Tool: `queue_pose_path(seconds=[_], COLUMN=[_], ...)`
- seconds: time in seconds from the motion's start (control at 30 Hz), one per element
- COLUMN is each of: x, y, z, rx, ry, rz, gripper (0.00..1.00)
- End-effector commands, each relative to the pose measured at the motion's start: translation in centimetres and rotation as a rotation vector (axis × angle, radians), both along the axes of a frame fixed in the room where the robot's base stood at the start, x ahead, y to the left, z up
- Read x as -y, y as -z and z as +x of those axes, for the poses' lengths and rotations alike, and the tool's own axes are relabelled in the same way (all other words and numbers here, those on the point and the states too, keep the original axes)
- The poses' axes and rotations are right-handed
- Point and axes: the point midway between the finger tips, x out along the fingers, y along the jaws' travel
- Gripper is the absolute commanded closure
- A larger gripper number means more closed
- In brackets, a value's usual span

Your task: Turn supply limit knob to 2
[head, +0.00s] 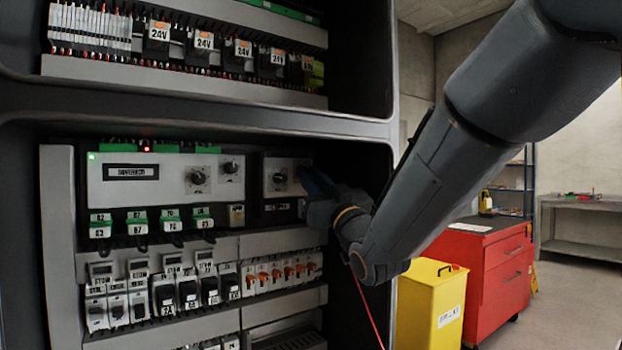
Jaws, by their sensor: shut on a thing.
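My gripper (316,186) is inside the lower cabinet bay, at the right edge of a small control panel (290,162). It is shut on a knob that its own fingers and wrist hide, so the knob's pointer and scale cannot be read. I take it for the supply limit knob, but no label for it is legible. Another round dark knob (279,178) shows on the same panel just left of my gripper. Two more dark knobs, a larger one (198,177) and a smaller one (231,167), sit on the wider pale panel to the left.
Rows of breakers (165,292) and orange switches (283,272) lie below. The cabinet's right frame (393,210) stands close to my wrist. A thin red cable (368,315) hangs below it. A yellow bin (430,305) and red drawer cabinet (490,265) stand right of the cabinet.

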Motion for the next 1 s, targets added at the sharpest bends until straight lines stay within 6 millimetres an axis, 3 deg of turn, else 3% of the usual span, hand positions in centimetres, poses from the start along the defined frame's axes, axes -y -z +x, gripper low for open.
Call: queue_pose_path(seconds=[0.03,0.13,0.53,1.0], x=[0.1,0.1,0.4,3.4], y=[0.1,0.0,0.4,3.6], z=[0.1,0.0,-0.6,-5.5], rx=[-0.002,-0.001,-0.001,-0.001], ry=[0.003,0.002,0.002,0.003], rz=[0.001,0.0,0.0,0.001], gripper=[0.81,0.64,0.64,0.64])
